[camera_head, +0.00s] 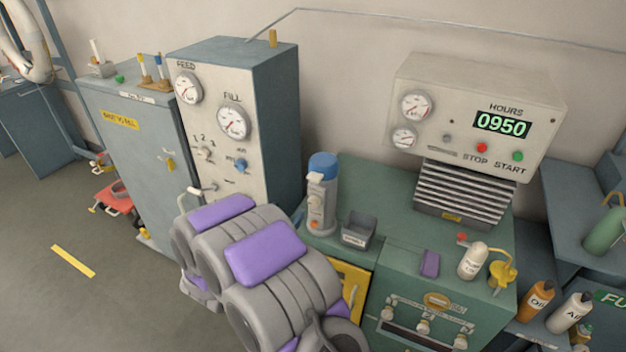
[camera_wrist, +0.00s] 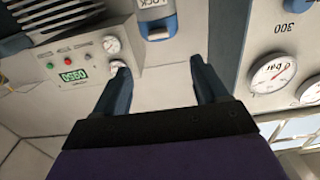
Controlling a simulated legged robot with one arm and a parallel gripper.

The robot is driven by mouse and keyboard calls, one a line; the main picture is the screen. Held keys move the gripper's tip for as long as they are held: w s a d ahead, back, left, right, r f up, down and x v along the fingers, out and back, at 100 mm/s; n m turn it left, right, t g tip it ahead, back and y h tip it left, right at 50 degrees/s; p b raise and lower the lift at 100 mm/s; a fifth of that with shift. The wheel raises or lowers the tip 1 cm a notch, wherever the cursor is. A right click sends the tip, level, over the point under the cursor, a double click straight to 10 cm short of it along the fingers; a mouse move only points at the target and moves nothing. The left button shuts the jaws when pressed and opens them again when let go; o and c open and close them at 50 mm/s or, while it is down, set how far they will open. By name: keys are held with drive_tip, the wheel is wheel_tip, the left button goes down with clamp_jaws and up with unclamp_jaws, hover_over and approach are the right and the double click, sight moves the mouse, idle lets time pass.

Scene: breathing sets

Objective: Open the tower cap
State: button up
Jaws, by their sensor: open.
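The tower is an upright grey cylinder (camera_head: 320,207) on the green bench, with a blue cap (camera_head: 323,163) seated on its top. A light latch-like piece (camera_head: 316,178) sits at the front just under the cap. In the wrist view, which is upside down, the blue cap (camera_wrist: 157,22) shows at the top edge, with lettering reading LOCK beside it. My gripper (camera_wrist: 165,80) is open and empty, its two dark fingers apart and the cap beyond them, not between them. In the head view my grey and purple arm fills the lower middle, and I cannot make out the fingers.
A tall gauge panel (camera_head: 225,165) stands left of the tower. The hours panel (camera_head: 480,110) and its slatted grille (camera_head: 464,190) are to the right. A small grey bin (camera_head: 359,230), a purple block (camera_head: 430,263) and a white bottle (camera_head: 472,262) stand on the bench.

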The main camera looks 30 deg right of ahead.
sight(312, 181)
drive_tip(key=b+x, duration=0.2)
drive_tip(key=x, duration=1.5)
drive_tip(key=shift+d+b, duration=0.25)
drive_tip(key=shift+b, duration=0.05)
drive_tip(key=shift+c, duration=0.3)
drive_tip(key=shift+r, duration=0.1)
clamp_jaws()
